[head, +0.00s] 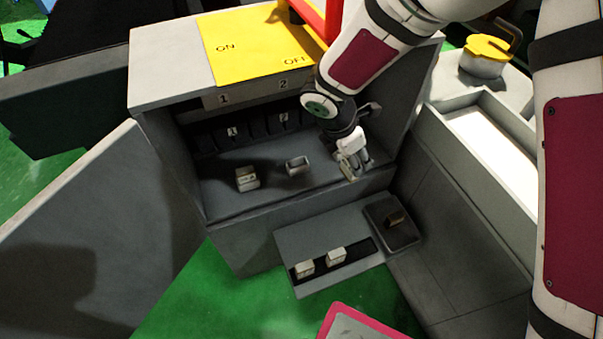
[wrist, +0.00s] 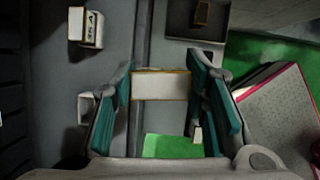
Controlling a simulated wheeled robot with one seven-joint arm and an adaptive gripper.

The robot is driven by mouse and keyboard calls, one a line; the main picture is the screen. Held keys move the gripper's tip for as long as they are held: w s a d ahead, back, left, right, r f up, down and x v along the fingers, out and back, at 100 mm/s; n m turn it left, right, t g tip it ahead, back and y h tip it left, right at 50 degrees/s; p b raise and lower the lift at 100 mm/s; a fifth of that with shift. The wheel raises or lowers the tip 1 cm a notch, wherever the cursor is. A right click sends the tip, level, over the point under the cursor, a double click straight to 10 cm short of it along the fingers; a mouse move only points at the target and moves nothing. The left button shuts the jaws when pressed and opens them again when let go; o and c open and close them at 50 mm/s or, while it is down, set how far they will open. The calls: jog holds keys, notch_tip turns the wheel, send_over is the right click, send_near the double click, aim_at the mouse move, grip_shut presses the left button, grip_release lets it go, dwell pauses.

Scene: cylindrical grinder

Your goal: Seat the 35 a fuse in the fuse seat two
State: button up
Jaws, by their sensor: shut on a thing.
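My gripper (head: 352,168) is over the right part of the open cabinet's ledge. In the wrist view its teal-padded fingers (wrist: 160,90) are shut on a white fuse block (wrist: 160,85) with tan edges. The rating on this block cannot be read. A "2" label (head: 283,84) is on the cabinet's upper edge, and a second "2" label (head: 284,117) is on the dark back row inside. Which seat is fuse seat two is not clear beyond these labels. The held fuse is apart from the back row.
White blocks (head: 247,178) and (head: 297,165) stand on the cabinet ledge. Two more blocks (head: 304,269) and (head: 337,256) sit in a rack on the lower shelf (head: 330,237). A dark tray (head: 408,241) holds a brown piece (head: 394,217). A grey door (head: 85,220) stands open left.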

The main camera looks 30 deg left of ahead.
jog(key=s+a+f+n+y+b, duration=0.2)
jog(key=s+a+n+y+b, duration=0.1)
jog(key=s+a+n+b, duration=0.4)
jog(key=s+a+f+n+y+b, duration=0.35)
jog(key=s+a+n, duration=0.3)
jog(key=n, duration=0.35)
jog(key=shift+g+h, duration=0.25)
jog(key=shift+g, duration=0.25)
jog(key=shift+w+a+f+b, duration=0.35)
jog(key=shift+w+f+b, duration=0.4)
jog(key=shift+w, duration=1.8)
jog(key=shift+w+a+f+b, duration=0.4)
jog(key=shift+w+f+b, duration=0.3)
jog(key=shift+w, duration=1.85)
jog(key=shift+w+a+f+b, duration=0.35)
jog(key=shift+w+f+b, duration=0.4)
jog(key=shift+w, duration=1.8)
jog(key=o, duration=1.3)
jog(key=shift+r, duration=0.1)
jog(key=shift+r, duration=0.1)
jog(key=p+v, duration=0.5)
jog(key=v, duration=0.6)
jog(key=shift+s+d+r, duration=0.15)
jog(key=shift+s+r, duration=0.05)
jog(key=shift+r, duration=0.15)
